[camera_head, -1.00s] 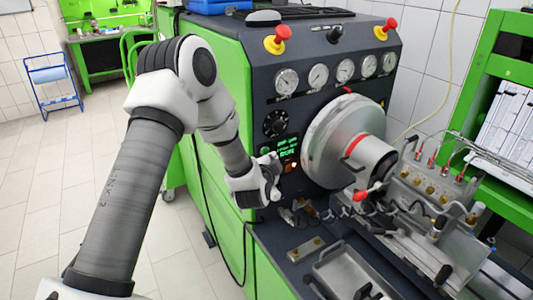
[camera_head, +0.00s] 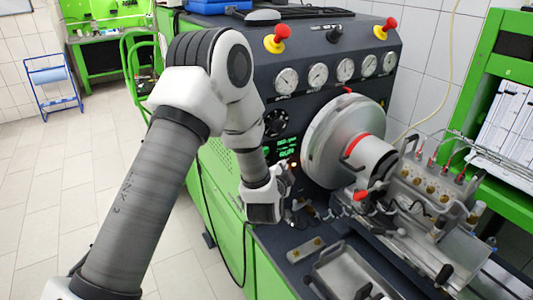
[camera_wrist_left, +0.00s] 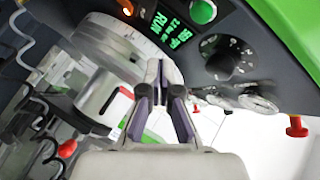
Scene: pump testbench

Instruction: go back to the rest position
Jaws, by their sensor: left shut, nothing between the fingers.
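My left gripper (camera_head: 280,205) is in front of the control panel of the green and dark grey pump testbench (camera_head: 215,165), just left of the big round metal chuck (camera_head: 328,140). Its fingers are shut and empty; they also show in the left wrist view (camera_wrist_left: 163,70). That view shows the lit green display (camera_wrist_left: 176,28), a green button (camera_wrist_left: 202,11) and a black dial (camera_wrist_left: 225,57) beyond the fingers. My left arm crosses the left half of the head view and partly hides the bench. My right gripper is not in view.
A pump assembly with brass fittings (camera_head: 430,190) stands right of the chuck. A metal tray (camera_head: 355,270) lies on the bench front. Gauges (camera_head: 318,77) and red knobs (camera_head: 282,32) line the panel. The tiled floor at left (camera_head: 60,190) is clear.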

